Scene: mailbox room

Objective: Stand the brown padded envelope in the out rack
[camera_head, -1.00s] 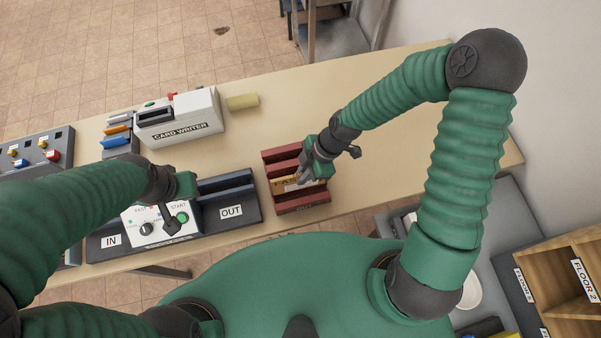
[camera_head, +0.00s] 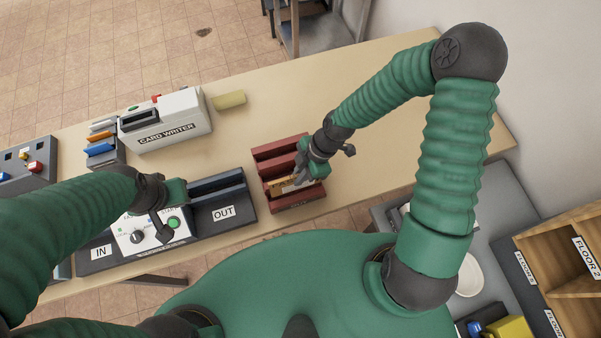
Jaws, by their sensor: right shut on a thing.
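The brown padded envelope (camera_head: 282,187) shows as a tan strip with a pale patch, low in a slot of the dark red rack (camera_head: 276,152). The rack has several parallel slots, and its small front label is too blurred to read surely. My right gripper (camera_head: 299,181) is over the rack, shut on the envelope and hiding part of it. I cannot tell whether the envelope touches the slot floor. My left gripper (camera_head: 165,232) hangs over the white control panel with the green start button. Its fingers are too dark to tell whether they are open.
A dark grey machine with an OUT label (camera_head: 224,212) and an IN label (camera_head: 101,252) stands left of the rack. The card writer (camera_head: 170,125) and a yellow-green block (camera_head: 229,99) stand behind.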

